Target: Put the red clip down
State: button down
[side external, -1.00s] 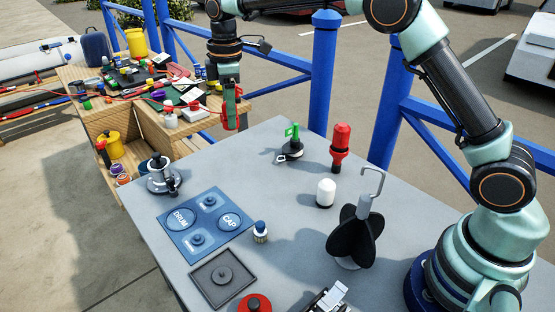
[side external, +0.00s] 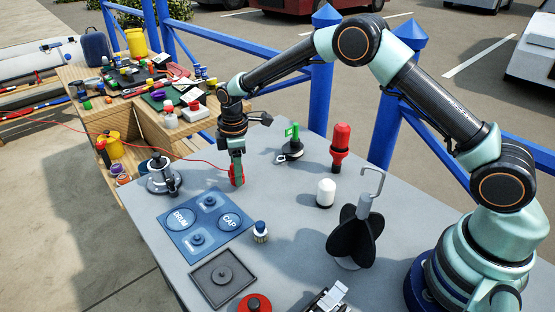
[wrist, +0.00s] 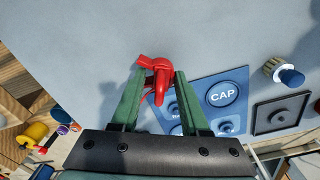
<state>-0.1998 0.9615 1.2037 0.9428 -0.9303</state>
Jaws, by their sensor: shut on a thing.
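A red clip (side external: 237,175) is held between the fingers of my gripper (side external: 238,168), low at the far left part of the grey table, just behind the blue mat. I cannot tell whether the clip touches the table. In the wrist view the red clip (wrist: 158,76) sits between the two green fingertips of my gripper (wrist: 158,82), with bare grey table beyond it. A thin red cord runs from the clip to the left in the side view.
The blue mat (side external: 187,245) marked DRUM and CAP lies in front. A metal winch-like piece (side external: 163,178) stands to the left. Grey table (side external: 270,195) between is clear.

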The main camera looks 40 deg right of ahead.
jog(key=shift+f, duration=0.85)
jog(key=shift+f, duration=0.15)
jog(key=shift+c, duration=2)
grip_release()
